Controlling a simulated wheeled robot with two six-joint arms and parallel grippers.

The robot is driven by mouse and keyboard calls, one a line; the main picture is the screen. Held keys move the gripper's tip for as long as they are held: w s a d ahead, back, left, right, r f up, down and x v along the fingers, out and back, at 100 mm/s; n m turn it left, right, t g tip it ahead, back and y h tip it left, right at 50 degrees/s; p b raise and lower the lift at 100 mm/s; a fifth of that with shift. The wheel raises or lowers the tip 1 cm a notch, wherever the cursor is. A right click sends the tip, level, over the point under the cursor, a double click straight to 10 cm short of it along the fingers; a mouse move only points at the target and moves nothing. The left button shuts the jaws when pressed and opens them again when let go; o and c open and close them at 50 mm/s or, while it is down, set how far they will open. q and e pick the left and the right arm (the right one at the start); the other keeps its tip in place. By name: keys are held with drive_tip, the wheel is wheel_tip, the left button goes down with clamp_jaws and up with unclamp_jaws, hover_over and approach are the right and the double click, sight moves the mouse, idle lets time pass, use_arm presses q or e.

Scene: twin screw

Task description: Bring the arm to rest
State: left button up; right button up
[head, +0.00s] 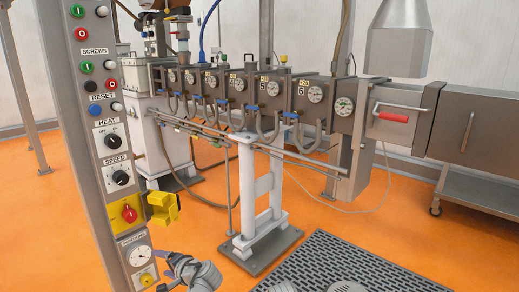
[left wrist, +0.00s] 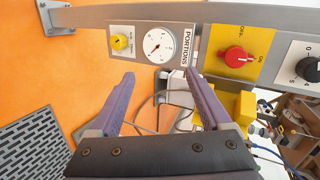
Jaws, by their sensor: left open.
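My left gripper (head: 166,271) is low in the head view, just right of the lower end of the control column (head: 86,150). In the left wrist view my left gripper (left wrist: 158,84) has its two purple fingers wide apart, with nothing between them. The fingers point at the panel near the PORTIONS dial (left wrist: 158,45) and the yellow knob plate (left wrist: 120,42). No contact with the panel can be made out. My right gripper is not in view.
The red rotary switch (head: 129,213) sits on a yellow plate with a yellow bracket (head: 163,208) sticking out beside it. The twin-screw machine (head: 250,90) stands behind on a white stand (head: 262,190). A dark floor grating (head: 340,262) lies front right.

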use_arm(q)
drive_tip(key=s+d+f+n+g+h, duration=0.1)
drive_tip(key=s+d+f+g+h, duration=0.25)
drive_tip(key=s+d, duration=0.35)
drive_tip(key=s+d+f+g+h, duration=0.25)
drive_tip(key=s+d+f, duration=0.2)
drive_tip(key=d, duration=0.45)
drive_tip(key=s+d+f+n+g+h, duration=0.1)
drive_tip(key=s+d+f+g+h, duration=0.15)
drive_tip(key=s+d+f, duration=0.45)
wheel_tip(320, 180, up, 36)
drive_tip(key=d+h+p, duration=0.1)
drive_tip(key=p, duration=3.3)
drive_tip(key=shift+w+d+t, duration=0.2)
drive_tip(key=shift+w+t, duration=0.15)
drive_tip(key=shift+w, duration=0.1)
drive_tip(key=shift+c, duration=0.2)
